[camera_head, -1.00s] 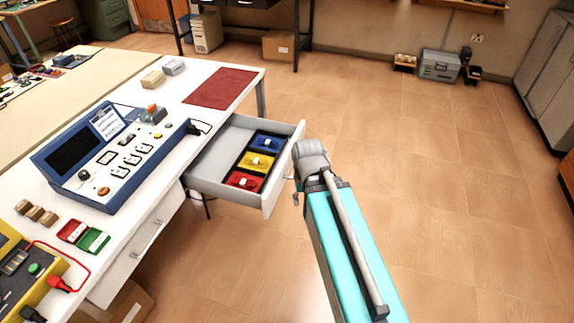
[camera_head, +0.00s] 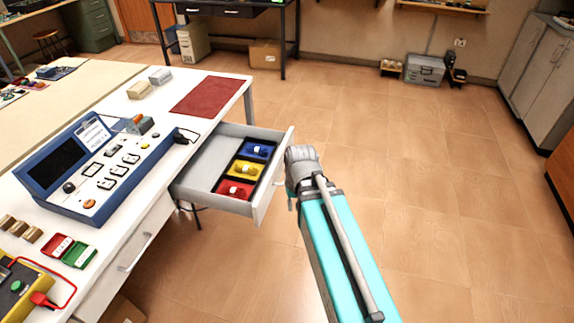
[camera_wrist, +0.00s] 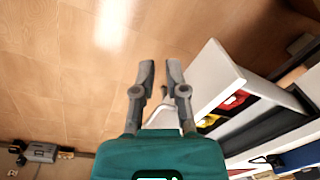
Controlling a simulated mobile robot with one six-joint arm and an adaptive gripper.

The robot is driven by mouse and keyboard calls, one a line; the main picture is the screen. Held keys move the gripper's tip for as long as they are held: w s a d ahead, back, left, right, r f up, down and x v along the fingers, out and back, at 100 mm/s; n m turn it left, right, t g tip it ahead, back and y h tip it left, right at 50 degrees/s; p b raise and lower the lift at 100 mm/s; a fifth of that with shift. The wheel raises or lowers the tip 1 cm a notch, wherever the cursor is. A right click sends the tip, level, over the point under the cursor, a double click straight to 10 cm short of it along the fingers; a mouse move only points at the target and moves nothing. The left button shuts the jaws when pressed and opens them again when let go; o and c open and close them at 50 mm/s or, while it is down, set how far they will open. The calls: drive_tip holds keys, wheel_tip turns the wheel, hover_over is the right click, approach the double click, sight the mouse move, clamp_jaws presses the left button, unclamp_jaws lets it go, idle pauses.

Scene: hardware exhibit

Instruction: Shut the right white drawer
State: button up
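The right white drawer (camera_head: 204,189) stands pulled out from the white table, under its right end. Inside it lie a blue, a yellow and a red tray (camera_head: 236,188), each with a small part. The drawer's front panel (camera_wrist: 213,78) shows pale in the wrist view, just right of my gripper (camera_wrist: 160,72). The gripper's two fingers are apart. A thin light handle shows between and behind them, and I cannot tell whether they touch it. In the head view my arm covers most of the gripper, just right of the drawer front.
The white table (camera_head: 122,232) holds a blue console (camera_head: 105,165), a red mat (camera_head: 210,95) and small boxes. Another drawer handle (camera_head: 135,252) is at the table's front left. The wooden floor (camera_head: 430,190) to the right is clear. A cabinet (camera_head: 540,80) stands far right.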

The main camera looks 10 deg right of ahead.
drive_tip(key=w+f+y+b, duration=0.2)
drive_tip(key=w+f+b, duration=0.1)
drive_tip(key=w+f+m+y+b, duration=0.1)
drive_tip(key=w+f+y+b, duration=0.1)
drive_tip(key=w+f+b, duration=0.1)
drive_tip(key=shift+w+d+f+t+b, duration=0.15)
drive_tip(key=shift+w+t+b, duration=0.25)
drive_tip(key=shift+b, duration=0.15)
clamp_jaws()
drive_tip(key=w+d+f+m+t+y+b, duration=0.2)
drive_tip(key=w+d+y+b, duration=0.25)
drive_tip(key=w+b, duration=0.25)
drive_tip(key=w+d+f+m+t+y+b, duration=0.1)
drive_tip(key=w+d+f+t+y+b, duration=0.2)
drive_tip(key=w+d+b, duration=0.4)
drive_tip(key=w+d+r+m+t+y+b, duration=0.1)
drive_tip(key=w+d+t+y+b, duration=0.2)
drive_tip(key=d+b, duration=0.3)
drive_tip(key=shift+d+r+m+b, duration=0.15)
drive_tip(key=shift+d+m+b, duration=0.25)
drive_tip(key=shift+d, duration=0.15)
drive_tip(key=shift+w+a, duration=0.1)
drive_tip(key=shift+a, duration=0.1)
drive_tip(key=x, duration=1.3)
drive_tip(key=shift+w+a, duration=0.2)
drive_tip(key=shift+a, duration=0.1)
drive_tip(key=shift+r, duration=0.15)
drive_tip(key=shift+w, duration=0.1)
